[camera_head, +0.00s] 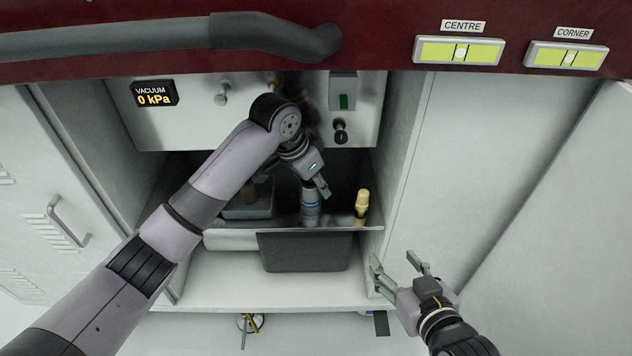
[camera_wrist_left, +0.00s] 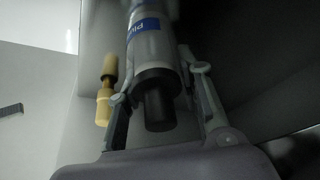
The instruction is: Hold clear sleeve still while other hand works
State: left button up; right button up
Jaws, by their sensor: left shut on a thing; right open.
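The sleeve (camera_head: 310,205) is a pale grey tube with a blue band, upright at the shelf in the open bay. My left gripper (camera_head: 316,188) reaches down into the bay and is shut on the sleeve, one finger on each side. Its fingers also show in the left wrist view (camera_wrist_left: 160,85). My right gripper (camera_head: 396,262) is open and empty, low in front of the right cabinet panel, apart from the sleeve.
A yellow stepped plug (camera_head: 361,203) stands right of the sleeve. A dark bin (camera_head: 303,252) hangs below the shelf edge. A panel with a vacuum display (camera_head: 155,94) reading 0 kPa and a black knob (camera_head: 340,132) is above.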

pick_arm(q)
jog(key=shift+c, duration=0.6)
jog(key=o, duration=1)
